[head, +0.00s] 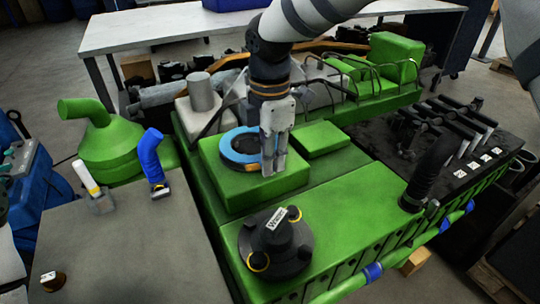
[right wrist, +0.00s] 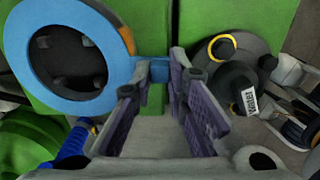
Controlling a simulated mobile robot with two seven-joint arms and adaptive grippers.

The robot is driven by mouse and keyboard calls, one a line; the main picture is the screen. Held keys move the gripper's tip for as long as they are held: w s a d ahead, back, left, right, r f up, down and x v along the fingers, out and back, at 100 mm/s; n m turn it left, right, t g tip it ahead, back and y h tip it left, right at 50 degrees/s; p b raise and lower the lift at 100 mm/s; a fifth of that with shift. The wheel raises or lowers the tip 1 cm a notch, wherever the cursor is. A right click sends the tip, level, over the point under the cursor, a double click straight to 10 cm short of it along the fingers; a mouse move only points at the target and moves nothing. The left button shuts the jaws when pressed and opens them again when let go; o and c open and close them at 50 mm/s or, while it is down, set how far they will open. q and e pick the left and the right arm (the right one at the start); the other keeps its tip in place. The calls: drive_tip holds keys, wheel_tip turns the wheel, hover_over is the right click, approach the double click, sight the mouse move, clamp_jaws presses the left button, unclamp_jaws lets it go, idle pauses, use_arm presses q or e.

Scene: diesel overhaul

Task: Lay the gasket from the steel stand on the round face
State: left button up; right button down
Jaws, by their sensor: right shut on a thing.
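The gasket is a flat blue ring (head: 238,146) with a small tab, above the raised green block (head: 262,186). It also shows in the right wrist view (right wrist: 122,40). My right gripper (head: 272,170) points down at the ring's right side and is shut on the tab. Through the ring I see a dark round face (right wrist: 68,58) with part of a tan rim. The ring looks slightly off-centre from it; I cannot tell whether they touch. I cannot tell which part is the steel stand. My left gripper is not in view.
A black round cap (head: 275,252) with yellow rings stands in front on the green engine. A grey upright cylinder (head: 202,92) stands behind. The left grey table (head: 130,245) holds a blue hose (head: 151,160) and a yellow-white handle (head: 86,177). A flat green pad (head: 321,140) lies to the right.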

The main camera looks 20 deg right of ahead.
drive_tip(key=shift+f, duration=1)
idle(0.5)
drive_tip(key=c, duration=1.5)
unclamp_jaws()
wheel_tip(320, 180, up, 12)
drive_tip(key=shift+r, duration=0.1)
